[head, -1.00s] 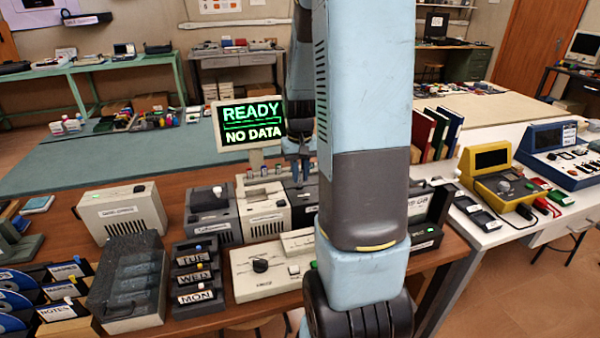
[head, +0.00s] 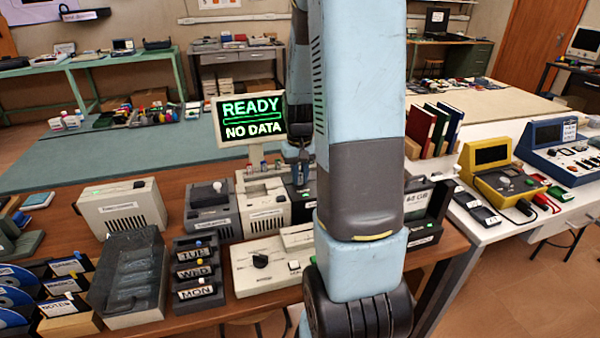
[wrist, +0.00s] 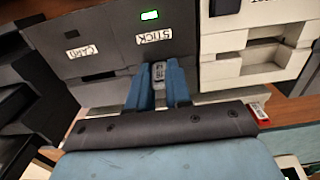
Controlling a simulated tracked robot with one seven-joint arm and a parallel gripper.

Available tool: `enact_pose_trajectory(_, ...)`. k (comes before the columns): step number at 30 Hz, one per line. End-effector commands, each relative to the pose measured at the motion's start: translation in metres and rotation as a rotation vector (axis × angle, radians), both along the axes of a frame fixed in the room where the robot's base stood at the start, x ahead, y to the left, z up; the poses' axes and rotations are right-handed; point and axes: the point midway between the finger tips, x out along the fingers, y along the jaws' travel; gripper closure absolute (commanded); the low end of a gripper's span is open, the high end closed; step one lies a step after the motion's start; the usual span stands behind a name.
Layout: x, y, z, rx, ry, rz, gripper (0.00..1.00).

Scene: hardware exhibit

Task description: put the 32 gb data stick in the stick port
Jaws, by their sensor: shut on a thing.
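My gripper (wrist: 158,88) is shut on a small grey data stick (wrist: 159,72), which shows between the blue fingers in the wrist view. Its capacity marking is too small to read. The stick's far end is at the dark grey panel (wrist: 105,35), close by the STICK label (wrist: 153,36). The port opening is hidden by the stick and fingers, so I cannot tell how far the stick is in. A green light (wrist: 149,15) glows above that label. In the head view my gripper (head: 298,172) is at the back of the bench, partly hidden by my arm.
A CARD label (wrist: 81,52) is on the same panel. A pale slotted unit (wrist: 255,60) stands close on its right. The screen (head: 248,117) reads READY, NO DATA. A cream control box (head: 262,268) and a grey day-labelled rack (head: 197,272) stand nearer me.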

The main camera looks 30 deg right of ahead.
Motion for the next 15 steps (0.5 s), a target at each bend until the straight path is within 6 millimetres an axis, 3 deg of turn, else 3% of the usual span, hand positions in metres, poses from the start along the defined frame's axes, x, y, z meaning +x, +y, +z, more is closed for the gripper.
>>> enact_pose_trajectory(13,-0.0001,0.0,-0.0016,0.0,0.0,0.0,1.0)
enact_pose_trajectory(14,-0.0001,0.0,-0.0016,0.0,0.0,0.0,0.78)
enact_pose_trajectory(15,-0.0001,0.0,-0.0016,0.0,0.0,0.0,0.74)
